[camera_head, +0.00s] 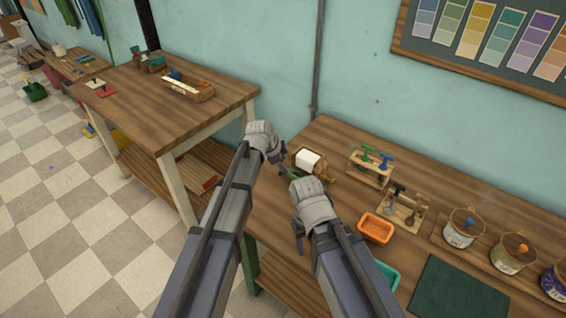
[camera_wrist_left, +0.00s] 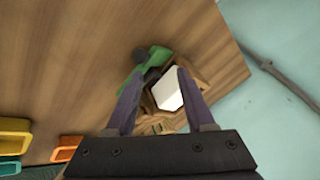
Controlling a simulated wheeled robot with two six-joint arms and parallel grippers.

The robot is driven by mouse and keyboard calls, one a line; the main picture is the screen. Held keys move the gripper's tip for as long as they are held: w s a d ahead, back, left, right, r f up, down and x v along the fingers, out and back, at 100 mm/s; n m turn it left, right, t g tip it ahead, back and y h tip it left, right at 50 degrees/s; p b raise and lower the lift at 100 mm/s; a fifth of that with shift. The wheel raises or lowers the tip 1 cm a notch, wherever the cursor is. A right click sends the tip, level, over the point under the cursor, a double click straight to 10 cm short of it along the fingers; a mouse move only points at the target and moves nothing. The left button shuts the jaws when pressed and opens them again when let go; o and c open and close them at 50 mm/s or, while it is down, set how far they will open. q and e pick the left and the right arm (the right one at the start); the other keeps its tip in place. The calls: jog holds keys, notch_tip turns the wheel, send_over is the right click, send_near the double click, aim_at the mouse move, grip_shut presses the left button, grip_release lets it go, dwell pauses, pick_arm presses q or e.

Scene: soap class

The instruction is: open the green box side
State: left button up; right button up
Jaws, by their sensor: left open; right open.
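A small wooden box (camera_head: 325,174) stands on the right-hand table near its left end, with a white block (camera_head: 308,160) in it. The green box side (camera_head: 290,173) shows at the box's left, partly hidden by my right gripper. In the left wrist view the green side (camera_wrist_left: 159,56) is beyond the fingertips with a dark knob beside it, and the white block (camera_wrist_left: 168,92) shows between the fingers. My left gripper (camera_wrist_left: 159,73) is open and empty, above the box. My right gripper (camera_head: 299,240) is lower, in front of the box; its fingers are mostly hidden.
An orange tray (camera_head: 376,228) and a teal tray (camera_head: 388,273) lie right of my right arm. Wooden stamp racks (camera_head: 371,167) stand behind. Several tins (camera_head: 461,229) and a dark green mat (camera_head: 457,292) are further right. Another table (camera_head: 150,100) stands left across a gap.

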pick_arm(q)
jog(key=p+v, duration=0.7)
jog(key=shift+s+a+r, duration=0.15)
jog(key=shift+r, duration=0.2)
pick_arm(e)
notch_tip(320, 180, up, 7)
pick_arm(q)
jog(key=s+a+f+n+g+y, duration=0.1)
jog(key=s+n+g+y, duration=0.3)
jog(key=s+n, duration=0.8)
jog(key=s+f+g, duration=0.1)
jog(key=s, duration=1.3)
jog(key=shift+s+a+f+y, duration=0.25)
jog(key=shift+s+y, duration=0.05)
jog(key=shift+s, duration=0.1)
